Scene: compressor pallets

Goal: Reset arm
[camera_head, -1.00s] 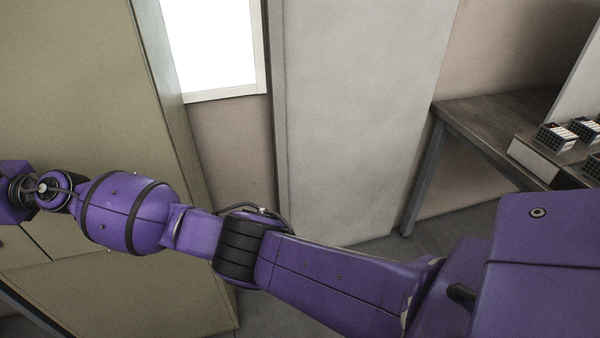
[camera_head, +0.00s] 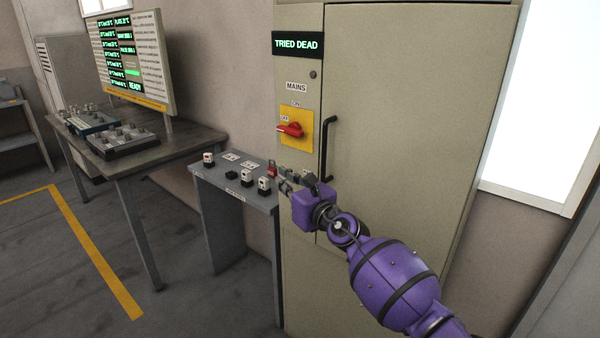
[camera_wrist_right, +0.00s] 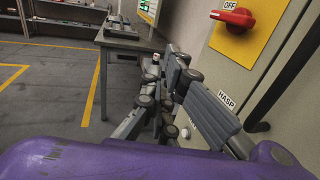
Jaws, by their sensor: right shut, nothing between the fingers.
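My right gripper (camera_head: 284,180) is purple and grey, in front of the beige cabinet (camera_head: 420,100) and just above the right end of a small grey table (camera_head: 235,192). In the right wrist view its grey fingers (camera_wrist_right: 172,92) are shut with nothing between them. They are below and left of the red rotary switch (camera_wrist_right: 232,18), apart from it. The switch, on a yellow plate, also shows in the head view (camera_head: 291,130), above the gripper. My left gripper is not in view.
Several small devices stand on the small table, with a red one (camera_head: 272,170) near my fingers. The cabinet has a black handle (camera_head: 328,148). A workbench (camera_head: 165,145) with a display board (camera_head: 128,62) stands left. Floor at left (camera_head: 60,270) is clear.

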